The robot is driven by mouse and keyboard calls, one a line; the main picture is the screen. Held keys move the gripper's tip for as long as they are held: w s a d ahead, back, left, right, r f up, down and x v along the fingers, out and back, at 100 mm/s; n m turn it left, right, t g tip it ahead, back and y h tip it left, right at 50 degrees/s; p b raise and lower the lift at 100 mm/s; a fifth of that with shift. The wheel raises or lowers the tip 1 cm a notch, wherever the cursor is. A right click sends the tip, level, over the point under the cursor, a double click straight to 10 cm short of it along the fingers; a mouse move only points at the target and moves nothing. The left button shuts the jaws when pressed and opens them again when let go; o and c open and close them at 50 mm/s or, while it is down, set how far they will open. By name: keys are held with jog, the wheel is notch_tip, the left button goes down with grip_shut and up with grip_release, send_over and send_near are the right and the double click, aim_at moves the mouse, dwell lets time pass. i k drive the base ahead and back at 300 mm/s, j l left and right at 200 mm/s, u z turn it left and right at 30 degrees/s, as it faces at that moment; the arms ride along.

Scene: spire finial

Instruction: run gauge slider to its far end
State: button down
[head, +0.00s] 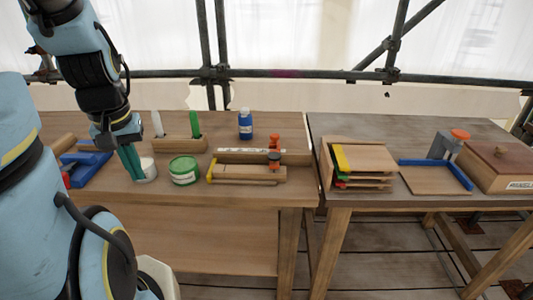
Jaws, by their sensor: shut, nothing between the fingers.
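What looks like the gauge is a low wooden piece with a pale marked strip (235,151) on the right half of the left bench. A small orange and dark slider-like piece (274,160) sits toward its right end, with an orange knob (275,139) just behind. Which of these is the slider is too small to tell. My gripper (131,165), with teal fingers, is shut and empty. It points down by a white tub on the bench's left half, well left of the gauge and apart from it.
A white tub (146,170) and a green-lidded tin (184,170) stand between my gripper and the gauge. A blue bottle (245,124) and a wooden holder (178,146) with two markers are behind. A second bench holds a slotted rack (360,158) and a wooden box (499,166).

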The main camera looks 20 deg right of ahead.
aim_at(274, 138)
jog(key=l+u, duration=0.3)
jog(key=l, duration=0.4)
jog(key=l+u, duration=0.3)
jog(key=l, duration=0.45)
